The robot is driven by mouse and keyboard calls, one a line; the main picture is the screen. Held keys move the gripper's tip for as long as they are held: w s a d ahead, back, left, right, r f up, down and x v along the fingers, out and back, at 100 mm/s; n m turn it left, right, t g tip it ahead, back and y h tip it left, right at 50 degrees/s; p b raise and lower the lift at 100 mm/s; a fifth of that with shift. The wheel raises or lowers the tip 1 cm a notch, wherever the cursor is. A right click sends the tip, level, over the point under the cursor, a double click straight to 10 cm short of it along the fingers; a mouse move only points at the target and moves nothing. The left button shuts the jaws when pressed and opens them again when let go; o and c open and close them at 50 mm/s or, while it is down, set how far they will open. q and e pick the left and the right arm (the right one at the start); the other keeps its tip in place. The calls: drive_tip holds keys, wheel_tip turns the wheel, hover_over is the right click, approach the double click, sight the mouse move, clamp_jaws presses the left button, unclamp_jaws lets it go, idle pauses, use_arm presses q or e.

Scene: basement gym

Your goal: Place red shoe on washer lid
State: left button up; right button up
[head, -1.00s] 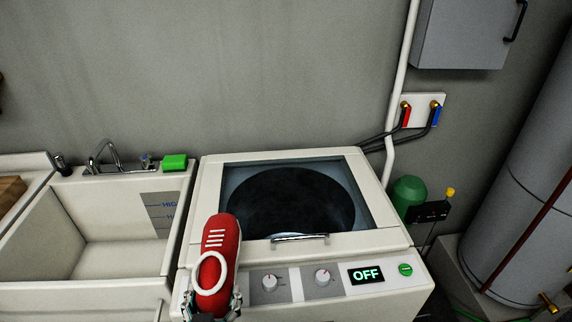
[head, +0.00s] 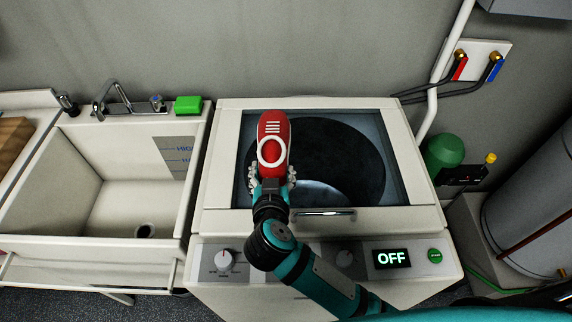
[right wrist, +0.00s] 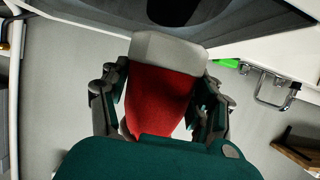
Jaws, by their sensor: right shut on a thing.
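The red shoe (head: 273,130) has white laces and a white collar. My right gripper (head: 271,182) is shut on it, and the shoe is over the left part of the washer lid (head: 317,160), toe pointing to the back. The lid is closed, with a dark glass window and a front handle. In the right wrist view the shoe (right wrist: 158,95) sits between both fingers, its pale sole end toward the lid. I cannot tell whether the shoe touches the lid. My left gripper is not in view.
A sink (head: 120,185) with a faucet stands left of the washer, with a green sponge (head: 188,105) on its back rim. The washer panel (head: 320,258) has knobs and a display reading OFF. A green tank (head: 443,152) and a grey cylinder (head: 535,215) stand at right.

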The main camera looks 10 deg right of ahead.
drive_tip(key=w+d, duration=0.3)
drive_tip(key=shift+d+f, duration=0.1)
drive_tip(key=shift+f, duration=0.05)
drive_tip(key=shift+d+f, duration=0.1)
wheel_tip(320, 180, down, 3)
drive_tip(key=shift+p, duration=0.35)
drive_tip(key=shift+f, duration=0.2)
drive_tip(key=o, duration=1.4)
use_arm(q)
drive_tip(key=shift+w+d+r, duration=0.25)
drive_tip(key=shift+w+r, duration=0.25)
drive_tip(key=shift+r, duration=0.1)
use_arm(e)
drive_tip(key=shift+s, duration=0.1)
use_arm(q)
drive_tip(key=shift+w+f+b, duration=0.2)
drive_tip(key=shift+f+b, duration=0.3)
use_arm(e)
drive_tip(key=v, duration=1.2)
drive_tip(key=shift+r, duration=0.1)
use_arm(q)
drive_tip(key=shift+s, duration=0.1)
